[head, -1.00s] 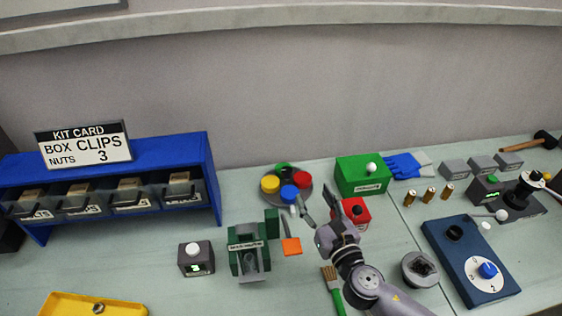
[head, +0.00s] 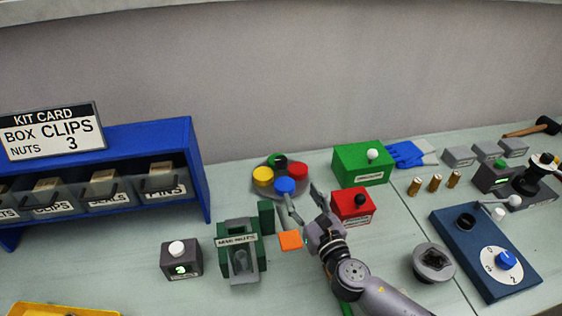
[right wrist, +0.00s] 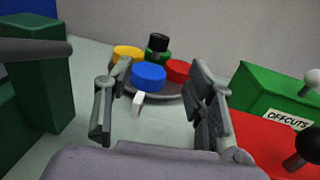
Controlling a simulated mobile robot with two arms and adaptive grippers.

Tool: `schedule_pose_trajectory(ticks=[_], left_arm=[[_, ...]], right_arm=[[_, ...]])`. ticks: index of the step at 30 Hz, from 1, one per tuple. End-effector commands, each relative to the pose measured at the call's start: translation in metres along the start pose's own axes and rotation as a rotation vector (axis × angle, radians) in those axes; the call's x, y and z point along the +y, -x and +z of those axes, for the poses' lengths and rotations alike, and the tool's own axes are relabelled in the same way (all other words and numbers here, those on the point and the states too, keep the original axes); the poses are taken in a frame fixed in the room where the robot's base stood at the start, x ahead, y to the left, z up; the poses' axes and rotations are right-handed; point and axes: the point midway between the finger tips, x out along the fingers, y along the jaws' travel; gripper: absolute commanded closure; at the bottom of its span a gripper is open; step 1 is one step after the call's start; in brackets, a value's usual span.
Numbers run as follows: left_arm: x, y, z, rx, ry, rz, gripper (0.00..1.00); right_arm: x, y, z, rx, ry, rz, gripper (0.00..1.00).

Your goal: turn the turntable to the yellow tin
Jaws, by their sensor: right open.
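The turntable (head: 303,191) is a round grey disc near the wall, bearing several coloured tins. The yellow tin (head: 262,176) is on its left side. The blue tin (head: 285,186) is at the front, the red tin (head: 298,170) at the right, and a green tin with a black top (head: 278,162) at the back. In the right wrist view the yellow tin (right wrist: 128,53) is behind the left finger, and a small white tab (right wrist: 138,102) shows in front of the blue tin. My right gripper (head: 303,203) is open and empty, in front of the turntable. My left gripper is out of view.
A red box (head: 353,207) and a green box (head: 360,166) stand close to the right of my right gripper. A blue rack (head: 190,170) with bins is further left.

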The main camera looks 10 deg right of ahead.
Motion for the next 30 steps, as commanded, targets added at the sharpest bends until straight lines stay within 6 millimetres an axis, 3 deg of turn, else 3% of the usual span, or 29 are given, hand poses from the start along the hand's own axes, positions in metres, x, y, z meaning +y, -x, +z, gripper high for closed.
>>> schedule_pose_trajectory(ticks=[12, 18, 24, 30], left_arm=[[0.000, 0.009, -0.002, 0.001, 0.000, 0.000, 1.00], [0.000, 0.007, 0.000, -0.002, 0.000, 0.000, 1.00], [0.000, 0.005, 0.001, -0.002, 0.000, 0.000, 1.00], [0.000, 0.005, 0.001, -0.003, 0.000, 0.001, 1.00]], right_arm=[[0.000, -0.093, 0.002, -0.002, -0.001, -0.001, 0.50], [0.000, -0.129, 0.001, -0.001, -0.001, -0.001, 0.50], [0.000, -0.147, 0.000, 0.000, -0.001, 0.000, 0.50], [0.000, -0.151, 0.001, 0.000, -0.001, 0.001, 0.50]])
